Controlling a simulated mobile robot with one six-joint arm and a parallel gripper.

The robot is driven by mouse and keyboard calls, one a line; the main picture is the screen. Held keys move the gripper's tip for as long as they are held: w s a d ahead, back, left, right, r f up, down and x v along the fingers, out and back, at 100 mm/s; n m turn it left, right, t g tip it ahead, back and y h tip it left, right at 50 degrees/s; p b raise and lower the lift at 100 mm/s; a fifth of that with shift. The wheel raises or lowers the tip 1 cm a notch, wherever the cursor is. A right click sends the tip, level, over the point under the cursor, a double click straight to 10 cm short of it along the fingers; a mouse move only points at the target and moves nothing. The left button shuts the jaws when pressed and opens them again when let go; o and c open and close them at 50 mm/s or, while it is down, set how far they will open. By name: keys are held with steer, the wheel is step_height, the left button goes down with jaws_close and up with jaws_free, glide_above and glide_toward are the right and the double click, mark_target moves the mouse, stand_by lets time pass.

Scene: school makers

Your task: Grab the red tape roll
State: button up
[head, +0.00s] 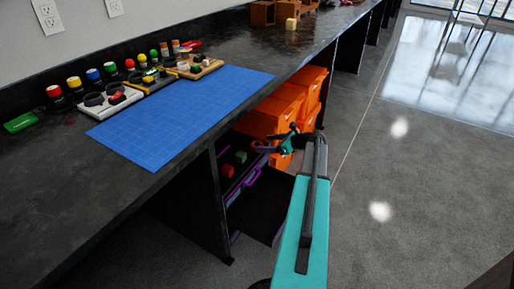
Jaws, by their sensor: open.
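No red tape roll can be made out for certain in the head view. Candidates are a small red piece (117,97) on a white tray (122,105) on the dark counter, and red items (191,44) farther along by the wall. They are too small to tell. My gripper (262,147) is at the end of my teal arm, beyond the counter's front edge and in front of the orange bins. It points left and is open, with nothing seen between its fingers.
A blue gridded mat (190,112) lies on the counter (75,190). Several colour-capped containers (92,75) line the wall. Orange bins (285,105) and a purple-edged tray (248,178) with small blocks sit under the counter. The floor (420,190) at right is clear.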

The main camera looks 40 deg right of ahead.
mark_target(254, 144)
steer(key=shift+b+x, duration=0.7)
steer(key=shift+x, duration=1.45)
steer(key=shift+c, duration=0.6)
steer(key=c, duration=1)
